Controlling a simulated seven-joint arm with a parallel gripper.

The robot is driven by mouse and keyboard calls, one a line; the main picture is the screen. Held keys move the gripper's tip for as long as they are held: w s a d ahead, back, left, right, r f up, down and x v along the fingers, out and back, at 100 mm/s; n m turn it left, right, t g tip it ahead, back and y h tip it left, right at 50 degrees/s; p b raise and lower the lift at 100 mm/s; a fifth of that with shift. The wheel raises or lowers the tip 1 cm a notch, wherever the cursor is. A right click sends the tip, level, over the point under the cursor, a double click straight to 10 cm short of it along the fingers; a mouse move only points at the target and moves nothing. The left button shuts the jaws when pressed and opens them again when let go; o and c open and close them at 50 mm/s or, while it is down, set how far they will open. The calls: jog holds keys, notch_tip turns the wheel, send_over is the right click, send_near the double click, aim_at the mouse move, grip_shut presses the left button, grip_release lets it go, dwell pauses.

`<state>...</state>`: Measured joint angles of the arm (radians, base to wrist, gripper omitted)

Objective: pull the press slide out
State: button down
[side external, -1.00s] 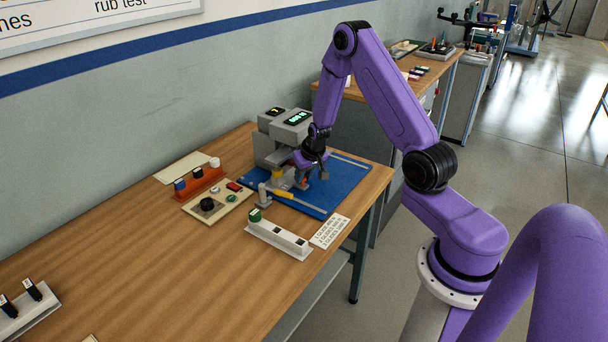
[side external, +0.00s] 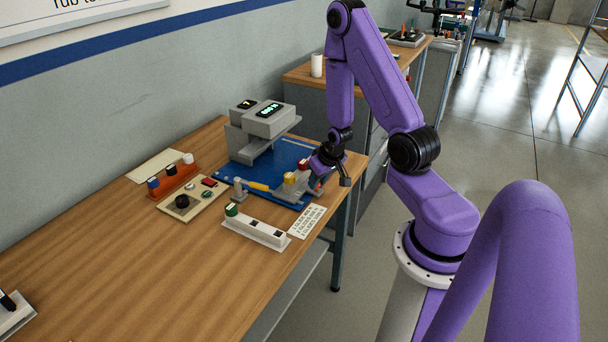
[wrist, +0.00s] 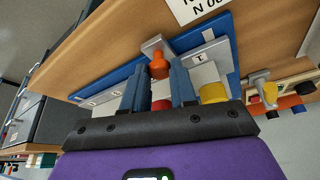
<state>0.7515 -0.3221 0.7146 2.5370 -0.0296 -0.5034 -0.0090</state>
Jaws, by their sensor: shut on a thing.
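The press (side external: 262,125) is a grey machine with a lit display, at the back of a blue base plate (side external: 295,147). The press slide (side external: 286,189) is a grey piece out in front of the press head, near the table's front edge. It carries a yellow cylinder (side external: 289,178) and a red part (side external: 303,165). My gripper (side external: 320,180) is at the slide's outer end. In the wrist view, its two blue fingers (wrist: 155,88) stand either side of a red knob (wrist: 162,104), partly hidden. An orange-tipped part (wrist: 158,66) shows beyond them.
A white block strip (side external: 256,229) and a printed card (side external: 306,221) lie in front. A control panel (side external: 188,197) and orange rack (side external: 173,180) stand left.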

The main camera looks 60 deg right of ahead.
jog(key=shift+s, duration=0.5)
jog(key=c, duration=0.9)
grip_release()
jog(key=shift+w+r, duration=0.1)
jog(key=shift+r, duration=0.05)
jog(key=shift+r, duration=0.15)
jog(key=shift+s+a+r, duration=0.1)
jog(key=shift+s+r, duration=0.2)
jog(key=shift+r, duration=0.3)
notch_tip(320, 180, up, 8)
jog(key=shift+s, duration=0.3)
